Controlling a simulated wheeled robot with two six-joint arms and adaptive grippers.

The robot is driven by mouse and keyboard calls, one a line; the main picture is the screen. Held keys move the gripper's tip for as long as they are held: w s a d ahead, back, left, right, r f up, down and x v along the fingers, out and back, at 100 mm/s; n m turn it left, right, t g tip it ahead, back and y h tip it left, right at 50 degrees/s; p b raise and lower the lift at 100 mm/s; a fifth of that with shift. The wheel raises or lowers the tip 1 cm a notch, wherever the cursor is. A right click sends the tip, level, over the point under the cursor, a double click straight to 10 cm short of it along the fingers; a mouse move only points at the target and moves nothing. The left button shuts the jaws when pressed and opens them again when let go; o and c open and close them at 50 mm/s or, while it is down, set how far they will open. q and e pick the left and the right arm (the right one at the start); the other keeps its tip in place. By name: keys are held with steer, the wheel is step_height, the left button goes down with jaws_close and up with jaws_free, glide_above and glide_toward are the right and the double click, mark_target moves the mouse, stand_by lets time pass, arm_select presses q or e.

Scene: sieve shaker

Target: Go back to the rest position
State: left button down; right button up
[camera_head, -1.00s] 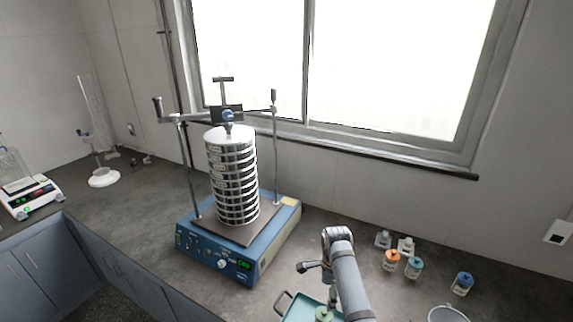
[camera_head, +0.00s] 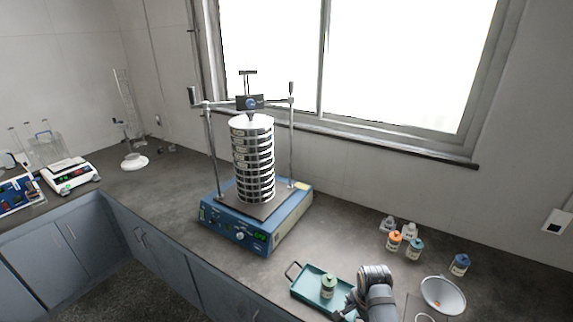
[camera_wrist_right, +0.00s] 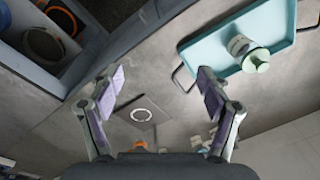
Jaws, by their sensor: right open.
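My right arm (camera_head: 376,290) comes in at the bottom of the head view, just right of the teal tray (camera_head: 305,292). Its fingers are not clear there. In the right wrist view my right gripper (camera_wrist_right: 160,85) is open, with its two fingers wide apart and nothing between them. A green-capped bottle (camera_head: 328,286) stands on the tray, and it also shows in the right wrist view (camera_wrist_right: 247,52), beyond the right-hand finger and apart from it. My left gripper is in neither view.
The sieve shaker (camera_head: 262,222) with its sieve stack (camera_head: 253,160) stands left of the tray. A balance (camera_head: 70,176) is at far left.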

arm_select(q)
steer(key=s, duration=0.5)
arm_select(e)
steer(key=s+d+r+n+t, duration=0.1)
steer(key=s+d+r+n, duration=0.15)
steer(key=s+n, duration=0.55)
steer(key=s+d+r+n+t, duration=0.15)
steer(key=s+r+n, duration=0.35)
steer(key=s, duration=0.6)
step_height(320, 180, down, 36)
steer(key=s+d+n+g+b, duration=0.1)
steer(key=s+d+b, duration=0.1)
steer(key=b, duration=0.6)
arm_select(q)
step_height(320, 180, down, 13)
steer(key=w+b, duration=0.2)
steer(key=b, duration=0.3)
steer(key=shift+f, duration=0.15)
arm_select(e)
steer(key=s+d+f+g, duration=0.1)
steer(key=s+f, duration=1.7)
steer(key=f, duration=0.3)
steer(key=shift+s+d+h, duration=0.15)
steer(key=shift+h, duration=0.15)
